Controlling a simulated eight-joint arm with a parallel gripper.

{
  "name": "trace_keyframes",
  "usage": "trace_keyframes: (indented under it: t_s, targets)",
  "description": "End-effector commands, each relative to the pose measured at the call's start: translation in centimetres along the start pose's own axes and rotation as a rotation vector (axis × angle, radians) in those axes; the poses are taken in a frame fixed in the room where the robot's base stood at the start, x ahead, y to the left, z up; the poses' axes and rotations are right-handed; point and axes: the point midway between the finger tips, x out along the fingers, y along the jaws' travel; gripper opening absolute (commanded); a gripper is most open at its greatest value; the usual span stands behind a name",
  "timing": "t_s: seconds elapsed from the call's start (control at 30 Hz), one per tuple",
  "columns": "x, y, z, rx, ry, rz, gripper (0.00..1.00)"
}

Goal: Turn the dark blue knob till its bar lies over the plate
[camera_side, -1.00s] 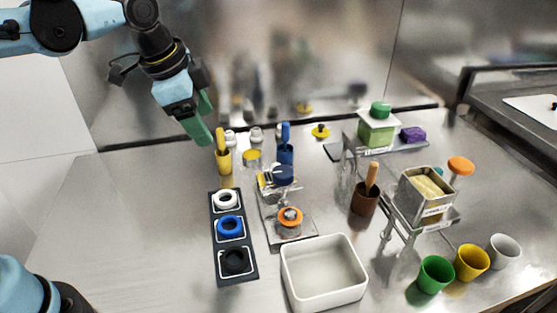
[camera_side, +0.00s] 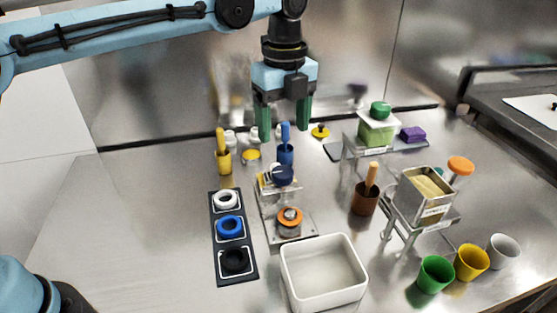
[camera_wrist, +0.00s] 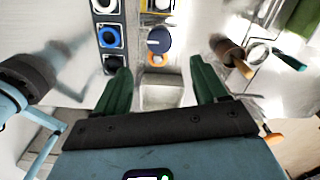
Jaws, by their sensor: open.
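The dark blue knob (camera_side: 283,176) sits on a metal fixture in the middle of the counter. It also shows in the wrist view (camera_wrist: 159,40), with a pale bar across its top. The yellow-edged plate (camera_side: 265,182) lies beside the knob, partly hidden by it. An orange ring (camera_side: 290,217) with a metal centre is on the same base, nearer the camera. My gripper (camera_side: 285,138) is open and empty, pointing down above the back of the fixture. In the wrist view its green fingers (camera_wrist: 162,82) are spread wide, with the knob beyond them.
A black strip (camera_side: 234,250) with white, blue and black rings lies left of the fixture. A white bin (camera_side: 324,270) stands in front. A blue cup (camera_side: 286,153) and yellow cup (camera_side: 224,160) with handles stand behind. A brown cup (camera_side: 364,200) and metal stand (camera_side: 420,224) are right.

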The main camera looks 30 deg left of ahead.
Motion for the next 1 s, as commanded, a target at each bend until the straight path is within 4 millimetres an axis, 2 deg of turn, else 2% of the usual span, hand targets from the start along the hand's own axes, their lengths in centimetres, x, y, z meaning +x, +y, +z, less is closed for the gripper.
trace_keyframes:
  t_s: [0.4, 0.6, 0.8, 1.0]
  targets:
    - [6.9, 0.0, 0.1, -0.003, 0.000, -0.001, 0.72]
    - [9.4, 0.0, 0.1, -0.004, 0.000, -0.001, 0.72]
    - [10.4, 0.0, 0.1, -0.004, 0.000, -0.002, 0.72]
    - [10.4, 0.0, 0.1, -0.004, 0.000, -0.002, 0.72]
